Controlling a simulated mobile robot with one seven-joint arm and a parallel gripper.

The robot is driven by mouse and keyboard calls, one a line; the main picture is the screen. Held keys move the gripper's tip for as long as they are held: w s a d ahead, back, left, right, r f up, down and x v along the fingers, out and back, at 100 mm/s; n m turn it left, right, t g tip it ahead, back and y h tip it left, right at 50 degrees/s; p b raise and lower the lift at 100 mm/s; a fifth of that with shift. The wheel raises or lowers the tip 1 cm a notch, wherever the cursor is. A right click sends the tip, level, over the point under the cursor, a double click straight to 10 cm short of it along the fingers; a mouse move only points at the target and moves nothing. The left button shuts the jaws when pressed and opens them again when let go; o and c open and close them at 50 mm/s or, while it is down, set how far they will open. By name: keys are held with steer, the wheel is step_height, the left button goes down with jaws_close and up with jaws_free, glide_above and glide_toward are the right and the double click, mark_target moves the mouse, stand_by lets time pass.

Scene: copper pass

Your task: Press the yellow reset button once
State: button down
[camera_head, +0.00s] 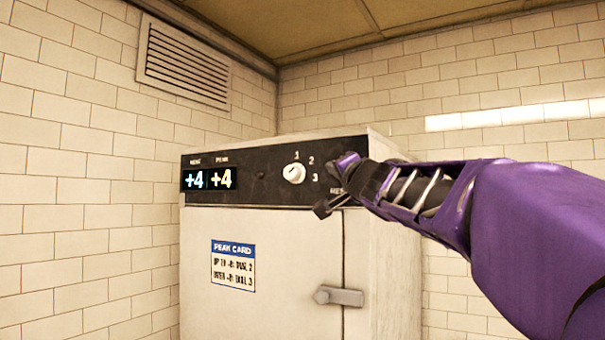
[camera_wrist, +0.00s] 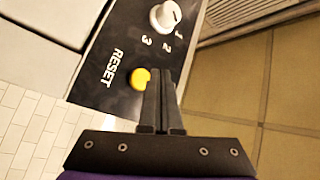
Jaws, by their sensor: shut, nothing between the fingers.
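The yellow reset button (camera_wrist: 140,78) shows in the wrist view on the black control panel (camera_wrist: 112,62), beside the word RESET. In the head view my arm hides the button, and only part of the RESET label shows. My gripper (camera_wrist: 161,74) is shut and empty. In the wrist view its fingertips are just right of the button, overlapping its edge in the picture; I cannot tell whether they touch it. In the head view my gripper (camera_head: 325,207) is at the panel's right end.
A white dial (camera_head: 294,173) marked 1, 2, 3 sits on the panel; it also shows in the wrist view (camera_wrist: 165,16). Two displays (camera_head: 208,179) read +4 and +4. The cabinet door (camera_head: 290,260) below carries a PEAK CARD notice (camera_head: 233,266) and a handle (camera_head: 338,296).

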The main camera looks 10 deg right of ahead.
steer(key=s+a, duration=0.2)
steer(key=s, duration=0.1)
steer(key=shift+r+b, duration=0.15)
steer(key=shift+b, duration=0.15)
stand_by(0.5)
